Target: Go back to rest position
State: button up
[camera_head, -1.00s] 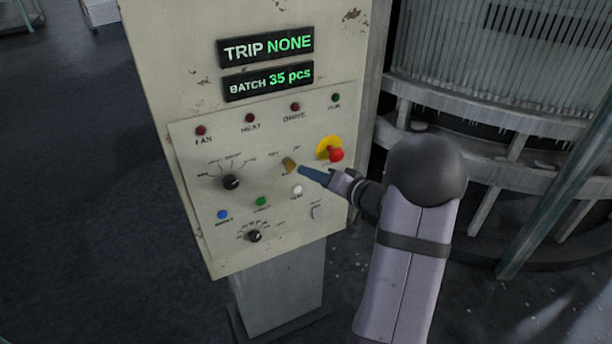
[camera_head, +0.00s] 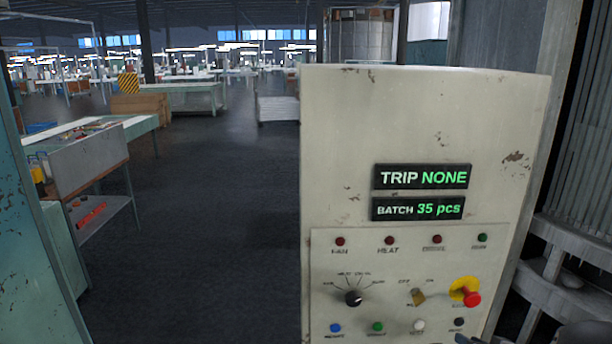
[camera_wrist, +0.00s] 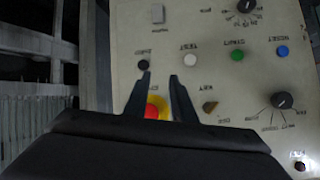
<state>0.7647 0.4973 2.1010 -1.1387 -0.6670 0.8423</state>
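My gripper (camera_wrist: 159,77) shows in the wrist view with its two dark fingers apart and nothing between them. It is in front of the control panel (camera_wrist: 215,25), which appears upside down there. The red emergency knob on its yellow ring (camera_wrist: 154,108) shows behind the fingers, partly hidden. The brass key switch (camera_wrist: 209,106) lies to the right of the fingers. In the head view the panel (camera_head: 320,255) shows upright, with the key switch (camera_head: 417,297) and red knob (camera_head: 472,299). Only a dark bit of my arm shows at the bottom right.
The panel carries a black selector knob (camera_head: 353,298), several lamps and buttons. The displays read TRIP NONE (camera_head: 421,176) and BATCH 35 pcs (camera_head: 418,208). A grey ringed machine (camera_head: 567,240) stands close on the right. Open floor (camera_head: 210,240) lies left, with a workbench (camera_head: 90,160) beyond.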

jog(key=s+d+f+g+h, duration=0.3)
jog(key=s+d+f+g, duration=0.25)
jog(key=s+f, duration=0.5)
jog(key=s+a+f+m+g+y, duration=0.1)
jog(key=s+a+g, duration=0.2)
jog(key=s, duration=0.4)
jog(key=s+a+f+g, duration=0.1)
jog(key=s+a+g, duration=0.2)
jog(key=s, duration=0.5)
jog(key=s+a+r+g+y+b, duration=0.2)
jog(key=s+a+y, duration=0.15)
jog(key=a, duration=0.65)
jog(key=w+a+n+t+b, duration=0.1)
jog(key=w+a+n+b, duration=0.1)
jog(key=a, duration=0.5)
jog(key=w+a+r+n+t+h+b, duration=0.1)
jog(key=w+a+n+b, duration=0.1)
jog(key=a, duration=0.6)
jog(key=shift+r, duration=0.25)
